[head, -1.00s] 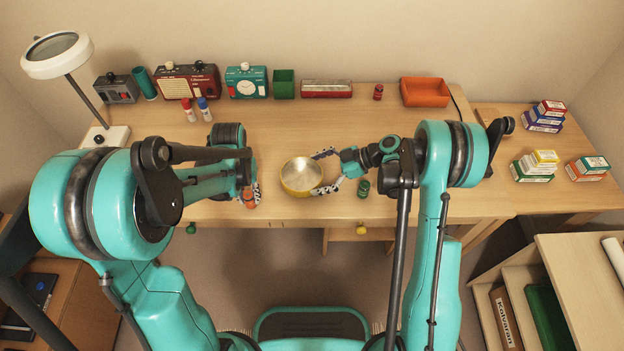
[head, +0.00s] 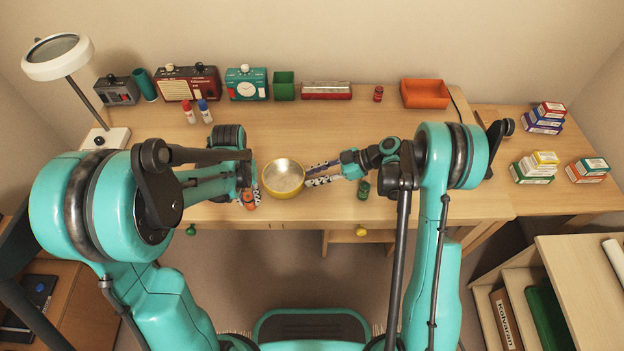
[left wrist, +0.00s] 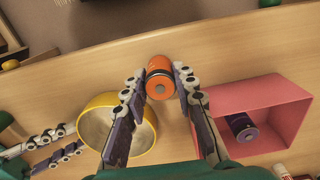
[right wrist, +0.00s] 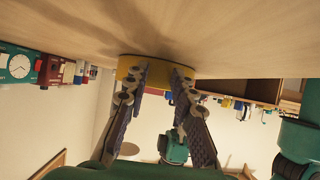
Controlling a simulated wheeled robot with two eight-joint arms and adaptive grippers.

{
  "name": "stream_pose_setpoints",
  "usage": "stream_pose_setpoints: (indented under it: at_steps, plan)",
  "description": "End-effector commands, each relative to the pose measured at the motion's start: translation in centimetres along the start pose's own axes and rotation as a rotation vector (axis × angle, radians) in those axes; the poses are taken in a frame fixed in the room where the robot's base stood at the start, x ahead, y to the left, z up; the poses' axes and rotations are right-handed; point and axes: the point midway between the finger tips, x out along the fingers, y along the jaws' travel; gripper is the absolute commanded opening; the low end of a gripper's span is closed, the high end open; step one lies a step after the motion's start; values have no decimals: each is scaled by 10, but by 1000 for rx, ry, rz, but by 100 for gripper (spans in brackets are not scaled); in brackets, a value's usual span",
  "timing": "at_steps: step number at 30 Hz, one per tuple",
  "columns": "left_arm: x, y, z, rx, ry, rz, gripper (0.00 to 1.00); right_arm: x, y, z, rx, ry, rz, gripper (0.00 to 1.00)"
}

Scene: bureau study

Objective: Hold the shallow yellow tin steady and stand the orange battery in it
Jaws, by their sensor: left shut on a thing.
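The shallow yellow tin (head: 283,179) stands upright on the desk between my grippers; its inside looks empty. It also shows in the left wrist view (left wrist: 95,124) and the right wrist view (right wrist: 158,74). My left gripper (head: 249,197) is shut on the orange battery (left wrist: 160,80), left of the tin and apart from it. The battery also shows low in its fingers in the head view (head: 250,205). My right gripper (head: 309,174) is right of the tin. Its fingers (left wrist: 76,139) are apart, with nothing between them, their tips close to the tin's wall. Whether they touch it is unclear.
A pink open box (left wrist: 265,92) with a purple battery (left wrist: 240,130) inside lies beside my left gripper. A green battery (head: 363,190) stands near my right gripper. Radios, a clock and an orange tray (head: 425,92) line the back. The desk's middle is clear.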

Motion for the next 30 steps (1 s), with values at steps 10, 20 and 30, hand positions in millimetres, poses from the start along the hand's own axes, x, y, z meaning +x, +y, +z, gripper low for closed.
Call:
stream_pose_setpoints:
  at_steps: [10,20,30]
  plan:
    - [0,0,0,0,0,0,0,0,0,0,0,0,0,69]
    - [-21,0,0,0,0,0,0,-10,0,-18,0,0,0,32]
    - [-56,0,0,0,0,0,0,-27,0,-49,0,0,0,32]
